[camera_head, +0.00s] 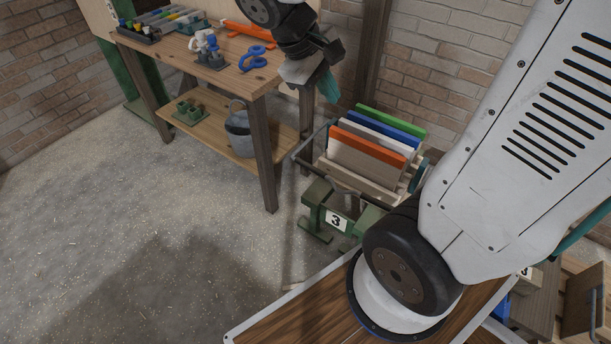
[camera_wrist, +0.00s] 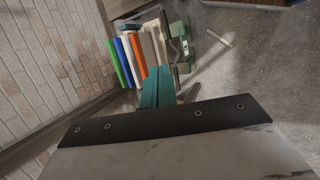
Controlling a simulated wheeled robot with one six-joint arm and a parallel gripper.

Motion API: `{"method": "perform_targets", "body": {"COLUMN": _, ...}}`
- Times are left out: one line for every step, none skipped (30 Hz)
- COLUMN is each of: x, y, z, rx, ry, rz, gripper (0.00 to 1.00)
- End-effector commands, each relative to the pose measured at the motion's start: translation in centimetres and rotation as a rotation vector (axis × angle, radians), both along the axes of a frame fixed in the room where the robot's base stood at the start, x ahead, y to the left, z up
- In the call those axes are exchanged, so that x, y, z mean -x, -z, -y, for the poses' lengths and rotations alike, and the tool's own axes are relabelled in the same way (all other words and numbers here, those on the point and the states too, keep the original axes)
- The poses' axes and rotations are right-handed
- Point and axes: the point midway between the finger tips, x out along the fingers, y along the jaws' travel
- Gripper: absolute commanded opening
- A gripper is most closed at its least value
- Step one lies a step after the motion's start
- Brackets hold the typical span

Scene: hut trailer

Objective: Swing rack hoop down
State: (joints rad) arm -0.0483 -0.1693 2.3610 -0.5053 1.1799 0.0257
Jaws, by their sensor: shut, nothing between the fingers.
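The rack (camera_head: 345,174) stands on the floor against the brick wall and holds upright boards in green, blue, orange and wood tones. A thin dark bar, seemingly the hoop (camera_head: 312,140), runs along the rack's left side; its full shape and tilt are hard to tell. In the wrist view the boards (camera_wrist: 128,60) are beyond the fingertips, and a dark bar (camera_wrist: 172,42) shows beside them. My gripper (camera_head: 328,88) has teal fingers, also in the wrist view (camera_wrist: 157,88). It is shut and empty, above and left of the rack, apparently apart from it.
A green stand marked 3 (camera_head: 337,220) is in front of the rack. A wooden workbench (camera_head: 200,62) with tools is at the left, a grey bucket (camera_head: 240,133) on its lower shelf. A wooden post stands behind my gripper. The concrete floor (camera_head: 140,210) is open at left.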

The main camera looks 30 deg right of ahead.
Motion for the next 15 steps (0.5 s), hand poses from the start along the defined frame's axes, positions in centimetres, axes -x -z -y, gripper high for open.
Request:
{"method": "perform_targets", "body": {"x": -1.7, "y": 1.4, "z": 0.6, "rx": 0.045, "ry": -0.040, "rz": -0.049, "gripper": 0.00}}
{"method": "perform_targets", "body": {"x": -2.8, "y": 2.0, "z": 1.0, "rx": 0.073, "ry": -0.065, "rz": -0.070, "gripper": 0.00}}
{"method": "perform_targets", "body": {"x": -4.1, "y": 3.0, "z": 1.4, "rx": 0.108, "ry": -0.100, "rz": -0.099, "gripper": 0.00}}
{"method": "perform_targets", "body": {"x": -5.1, "y": 3.7, "z": 1.7, "rx": 0.134, "ry": -0.127, "rz": -0.120, "gripper": 0.00}}
{"method": "perform_targets", "body": {"x": -6.0, "y": 4.5, "z": 2.0, "rx": 0.159, "ry": -0.156, "rz": -0.142, "gripper": 0.00}}
{"method": "perform_targets", "body": {"x": -7.3, "y": 5.7, "z": 2.4, "rx": 0.191, "ry": -0.194, "rz": -0.170, "gripper": 0.00}}
{"method": "perform_targets", "body": {"x": -8.3, "y": 6.6, "z": 2.6, "rx": 0.215, "ry": -0.223, "rz": -0.192, "gripper": 0.00}}
{"method": "perform_targets", "body": {"x": -9.2, "y": 7.6, "z": 2.8, "rx": 0.237, "ry": -0.255, "rz": -0.213, "gripper": 0.00}}
{"method": "perform_targets", "body": {"x": -10.5, "y": 8.9, "z": 3.1, "rx": 0.267, "ry": -0.297, "rz": -0.242, "gripper": 0.00}}
{"method": "perform_targets", "body": {"x": -11.4, "y": 10.0, "z": 3.3, "rx": 0.289, "ry": -0.328, "rz": -0.263, "gripper": 0.00}}
{"method": "perform_targets", "body": {"x": -12.2, "y": 11.2, "z": 3.4, "rx": 0.309, "ry": -0.361, "rz": -0.284, "gripper": 0.00}}
{"method": "perform_targets", "body": {"x": -13.4, "y": 12.8, "z": 3.6, "rx": 0.336, "ry": -0.406, "rz": -0.312, "gripper": 0.00}}
{"method": "perform_targets", "body": {"x": -14.2, "y": 14.0, "z": 3.7, "rx": 0.354, "ry": -0.440, "rz": -0.332, "gripper": 0.00}}
{"method": "perform_targets", "body": {"x": -15.0, "y": 15.3, "z": 3.7, "rx": 0.372, "ry": -0.476, "rz": -0.352, "gripper": 0.00}}
{"method": "perform_targets", "body": {"x": -15.9, "y": 17.1, "z": 3.8, "rx": 0.395, "ry": -0.523, "rz": -0.379, "gripper": 0.00}}
